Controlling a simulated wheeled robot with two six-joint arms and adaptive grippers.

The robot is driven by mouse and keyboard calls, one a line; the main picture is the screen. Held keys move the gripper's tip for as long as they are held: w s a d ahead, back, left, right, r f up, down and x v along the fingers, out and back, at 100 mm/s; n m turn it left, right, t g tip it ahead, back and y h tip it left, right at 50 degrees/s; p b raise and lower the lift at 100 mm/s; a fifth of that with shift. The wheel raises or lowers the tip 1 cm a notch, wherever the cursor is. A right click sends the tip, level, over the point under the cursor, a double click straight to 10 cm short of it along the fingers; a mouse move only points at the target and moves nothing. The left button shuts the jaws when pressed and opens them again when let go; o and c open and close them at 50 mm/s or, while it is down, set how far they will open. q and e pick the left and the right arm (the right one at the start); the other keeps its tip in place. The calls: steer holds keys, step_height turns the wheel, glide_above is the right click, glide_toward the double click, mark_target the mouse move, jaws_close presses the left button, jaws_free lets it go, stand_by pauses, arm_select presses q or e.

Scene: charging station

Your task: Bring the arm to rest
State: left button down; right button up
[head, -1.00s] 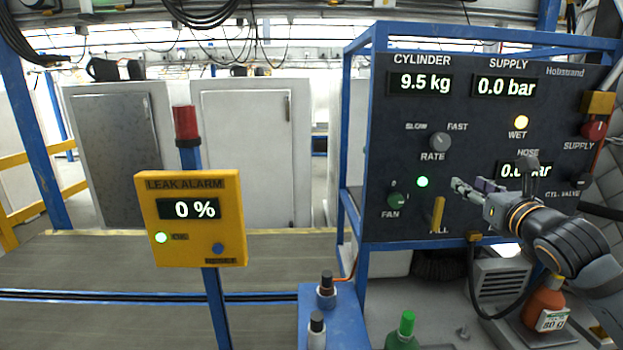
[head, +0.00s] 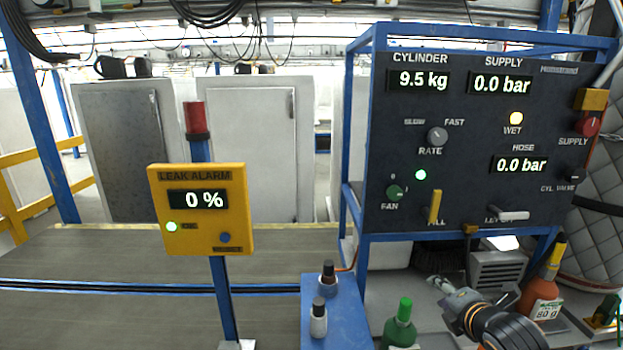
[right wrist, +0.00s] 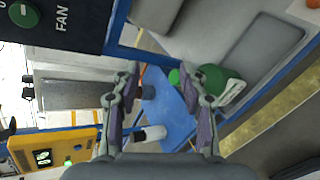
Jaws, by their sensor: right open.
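My right gripper (head: 438,283) is low at the right in the head view, in front of and below the control panel (head: 470,140). It is open and empty. In the right wrist view its two fingers (right wrist: 160,78) stand apart with nothing between them. Past them show the blue stand (right wrist: 172,105) and a green bottle (right wrist: 212,78), both apart from the fingers as far as I can tell. My left gripper is in neither view.
A green-capped bottle (head: 402,325) and the blue stand (head: 340,320) with two dark-capped pieces are left of my right gripper. An orange bottle (head: 540,298) stands close on its right. The yellow leak alarm (head: 203,240) is on a blue post further left.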

steer(key=s+a+f+m+g, duration=0.3)
steer(key=s+f+m+g, duration=0.2)
steer(key=s+f+m, duration=0.7)
steer(key=s+a+f+m+g, duration=0.2)
steer(key=s+f+m+g, duration=0.2)
steer(key=s+f+m, duration=0.75)
steer(key=s+d+f+n+g, duration=0.1)
steer(key=s+f, duration=0.1)
steer(key=f, duration=0.9)
steer(key=s+d+f, duration=0.1)
steer(key=f, duration=1)
steer(key=s+d+f+g, duration=0.1)
steer(key=s+f, duration=1.7)
steer(key=s, duration=0.1)
steer(key=shift+s+d+h, duration=0.3)
steer(key=shift+s, duration=0.05)
